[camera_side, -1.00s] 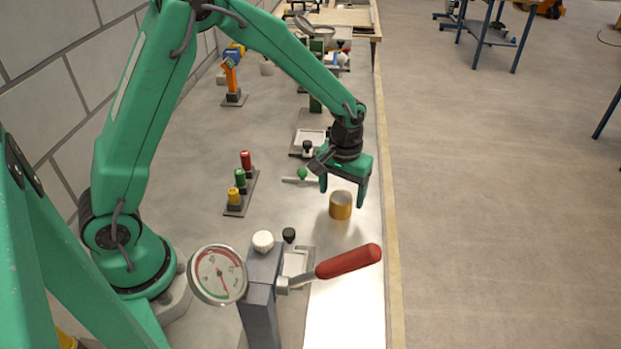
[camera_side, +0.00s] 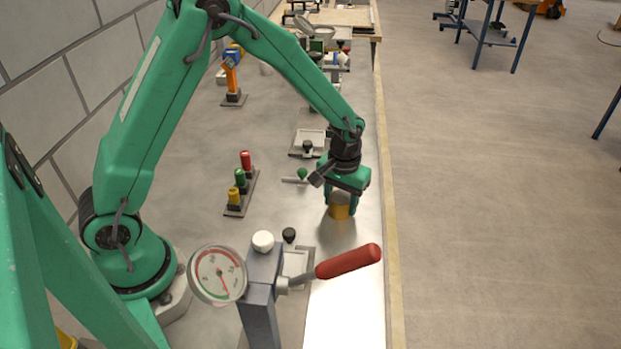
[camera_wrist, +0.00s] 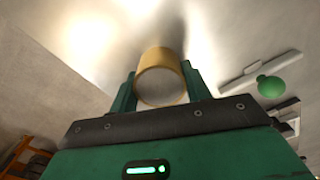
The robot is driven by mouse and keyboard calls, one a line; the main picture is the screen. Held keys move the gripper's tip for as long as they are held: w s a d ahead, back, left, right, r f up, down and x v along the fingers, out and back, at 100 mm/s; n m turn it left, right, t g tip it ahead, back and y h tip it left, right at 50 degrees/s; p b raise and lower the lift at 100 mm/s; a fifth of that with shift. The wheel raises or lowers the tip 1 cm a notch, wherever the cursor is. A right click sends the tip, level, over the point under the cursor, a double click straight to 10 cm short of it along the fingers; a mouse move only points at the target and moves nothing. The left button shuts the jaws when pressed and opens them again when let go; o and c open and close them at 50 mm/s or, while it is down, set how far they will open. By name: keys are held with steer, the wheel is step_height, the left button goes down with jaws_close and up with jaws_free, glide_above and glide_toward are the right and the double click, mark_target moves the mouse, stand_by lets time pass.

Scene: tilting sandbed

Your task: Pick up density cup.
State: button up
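The density cup (camera_side: 339,212) is a small golden-yellow cylinder on the shiny bench top near its right edge. My gripper (camera_side: 340,208) is lowered over it, with one finger on each side and the palm just above the cup. The fingers look closed against its sides. In the wrist view the cup (camera_wrist: 160,62) shows as a yellow ring between the two green fingers, with no clear gap on either side. The cup still appears to rest on the bench. Its upper part is hidden behind my gripper in the side view.
A lever with a red handle (camera_side: 348,261) and a round dial gauge (camera_side: 217,275) stand in front. A green knob (camera_side: 302,173) on a grey bar is left of the cup. Red, green and yellow buttons (camera_side: 240,184) stand farther left. The bench right of the cup is clear.

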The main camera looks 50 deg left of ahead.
mark_target(342, 197)
steer(key=c, duration=0.5)
steer(key=shift+o, duration=0.2)
steer(key=shift+r, duration=0.1)
steer(key=shift+r, duration=0.7)
step_height(342, 197, up, 2)
steer(key=shift+r, duration=0.2)
steer(key=s+d+r, duration=0.7)
steer(key=d, duration=0.2)
steer(key=shift+s, duration=0.2)
